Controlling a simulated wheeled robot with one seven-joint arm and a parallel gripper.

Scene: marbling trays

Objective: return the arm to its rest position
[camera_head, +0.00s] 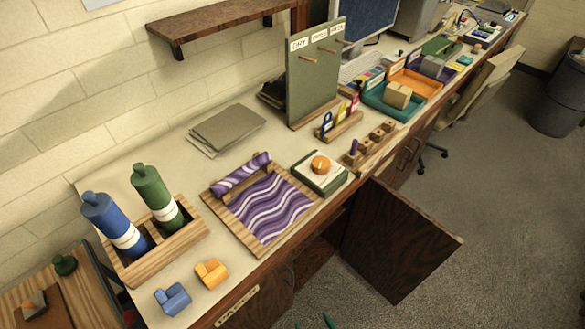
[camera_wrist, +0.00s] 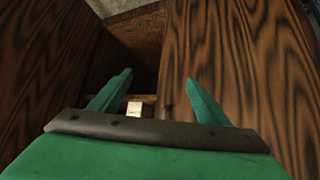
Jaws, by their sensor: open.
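My gripper (camera_wrist: 159,82) is open and empty in the wrist view, its two green fingers spread apart. In front of it is dark wood-grained cabinetry with a dark opening (camera_wrist: 133,62) between wooden panels. A small pale block or label (camera_wrist: 134,108) shows low between the fingers; I cannot tell what it is. In the head view only the green fingertips of my gripper (camera_head: 312,323) show at the bottom edge, in front of the counter and below its top. The rest of my arm is out of that view.
A cabinet door (camera_head: 402,240) stands open from the counter front, right of my fingertips. On the counter are a wooden bottle rack (camera_head: 190,236) with blue and green bottles, a purple marbled tray (camera_head: 311,193), and blue (camera_head: 173,299) and orange (camera_head: 211,273) blocks. Open floor (camera_head: 480,230) lies right.

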